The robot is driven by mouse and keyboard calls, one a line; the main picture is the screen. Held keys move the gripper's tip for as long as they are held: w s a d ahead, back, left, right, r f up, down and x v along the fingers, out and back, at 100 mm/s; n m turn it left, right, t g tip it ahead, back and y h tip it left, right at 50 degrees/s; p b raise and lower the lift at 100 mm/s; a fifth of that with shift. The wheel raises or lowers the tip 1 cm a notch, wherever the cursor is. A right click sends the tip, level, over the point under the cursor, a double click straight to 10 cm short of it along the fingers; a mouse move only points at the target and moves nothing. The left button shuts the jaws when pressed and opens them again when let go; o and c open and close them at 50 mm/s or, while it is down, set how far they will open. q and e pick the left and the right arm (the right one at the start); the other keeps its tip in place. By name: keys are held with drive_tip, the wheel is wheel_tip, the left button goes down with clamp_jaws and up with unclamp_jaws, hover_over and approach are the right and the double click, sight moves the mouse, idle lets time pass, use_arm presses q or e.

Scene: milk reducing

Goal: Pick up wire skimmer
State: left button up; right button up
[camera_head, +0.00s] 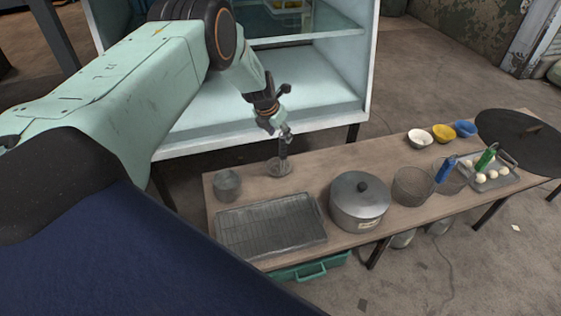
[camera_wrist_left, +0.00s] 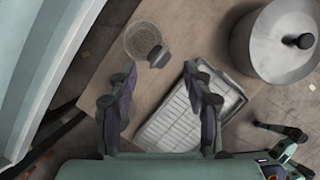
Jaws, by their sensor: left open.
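The wire skimmer (camera_head: 279,168) rests on the wooden table with its round mesh head down and its handle pointing up. In the left wrist view the mesh disc (camera_wrist_left: 142,38) lies beyond my fingertips, with the dark handle end beside it. My left gripper (camera_head: 280,127) is above the skimmer, near the top of its handle. In the left wrist view my left gripper (camera_wrist_left: 163,85) has its two fingers spread, with nothing between them. Whether a finger touches the handle is hard to tell.
A rack tray (camera_head: 270,250), a metal cup (camera_head: 227,184) and a lidded pot (camera_head: 359,202) stand close by. Mesh baskets (camera_head: 412,187), bowls (camera_head: 443,134) and an egg tray (camera_head: 487,180) are farther right. A pale cabinet (camera_head: 320,90) stands behind the table.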

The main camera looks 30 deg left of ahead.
sight(283, 144)
use_arm(q)
drive_tip(key=b+x, duration=0.1)
drive_tip(key=x, duration=0.1)
drive_tip(key=shift+d+f, duration=0.1)
drive_tip(key=shift+f, duration=0.3)
drive_tip(key=b+x, duration=0.3)
drive_tip(key=shift+f, duration=0.3)
drive_tip(key=shift+w+f+b, duration=0.25)
drive_tip(key=shift+f+b, duration=0.25)
drive_tip(key=shift+f, duration=0.05)
drive_tip(key=shift+r, duration=0.1)
clamp_jaws()
